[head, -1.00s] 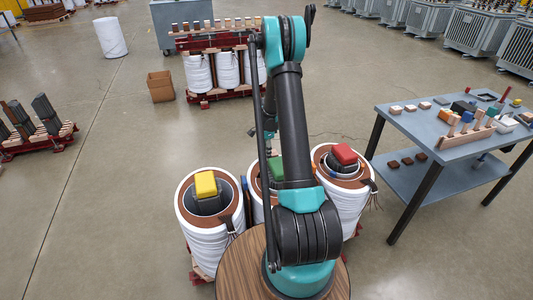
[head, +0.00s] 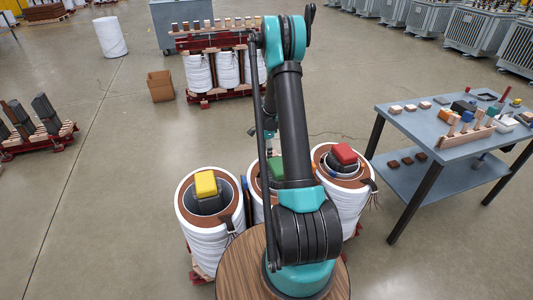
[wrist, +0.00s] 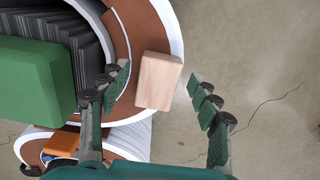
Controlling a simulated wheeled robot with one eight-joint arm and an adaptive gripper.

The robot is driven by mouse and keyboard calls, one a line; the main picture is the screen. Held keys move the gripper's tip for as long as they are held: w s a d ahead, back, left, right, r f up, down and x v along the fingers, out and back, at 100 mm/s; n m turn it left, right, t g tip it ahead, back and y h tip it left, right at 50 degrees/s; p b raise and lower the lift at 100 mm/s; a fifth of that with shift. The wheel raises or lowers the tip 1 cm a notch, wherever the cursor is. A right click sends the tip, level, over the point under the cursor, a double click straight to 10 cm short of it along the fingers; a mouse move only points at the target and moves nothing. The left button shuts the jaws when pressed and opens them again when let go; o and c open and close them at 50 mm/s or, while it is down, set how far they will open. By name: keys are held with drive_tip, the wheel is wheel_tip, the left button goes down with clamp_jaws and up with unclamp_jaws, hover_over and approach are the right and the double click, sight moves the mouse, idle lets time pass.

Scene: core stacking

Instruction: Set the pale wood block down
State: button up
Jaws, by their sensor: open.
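The pale wood block (wrist: 159,80) lies on the brown top ring (wrist: 127,18) of a white-wrapped coil, near its outer edge, in the wrist view. My gripper (wrist: 160,82) is open, with one finger on each side of the block. A gap shows between the block and the right finger; the left finger is closer, and I cannot tell if it touches. In the head view my arm hides the block and most of the middle coil.
A green block (wrist: 36,82) sits on the dark core at left in the wrist view. Coils with a yellow block (head: 205,184) and a red block (head: 344,154) flank the middle one. A worktable (head: 425,122) stands at right. Bare floor shows right of the coil.

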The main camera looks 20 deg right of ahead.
wheel_tip(320, 180, up, 11)
drive_tip(key=s+a+r+n+t, duration=0.1)
drive_tip(key=s+a+r+n, duration=0.3)
drive_tip(key=s+r, duration=0.25)
drive_tip(key=s+a+n+t, duration=0.1)
drive_tip(key=s+a+n, duration=0.2)
drive_tip(key=s+n, duration=0.4)
drive_tip(key=s+a+n+t, duration=0.2)
drive_tip(key=s+a+n, duration=0.2)
drive_tip(key=s, duration=1.5)
drive_tip(key=n, duration=0.3)
drive_tip(key=shift+s+r, duration=0.15)
drive_tip(key=shift+s, duration=0.25)
